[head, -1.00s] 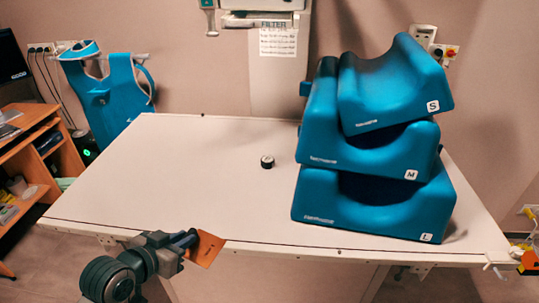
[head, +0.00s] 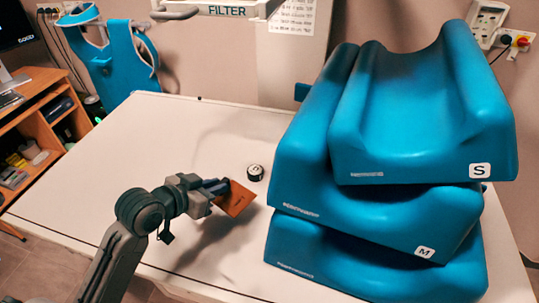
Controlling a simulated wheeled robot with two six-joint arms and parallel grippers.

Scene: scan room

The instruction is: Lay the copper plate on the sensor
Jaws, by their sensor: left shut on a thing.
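The copper plate (head: 238,200) is a thin orange-brown sheet, held tilted in my left gripper (head: 220,186). The gripper is shut on one edge of it, above the white table. In the picture a small gap shows between plate and sensor, with nothing lying on the sensor. My right gripper is not in view.
Large blue foam cushions (head: 400,230), marked S and M, are stacked at the right of the white table (head: 150,130), close to the sensor. Open table lies left of the sensor. A blue apron (head: 122,65) hangs behind, and a wooden shelf (head: 50,130) stands at the left.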

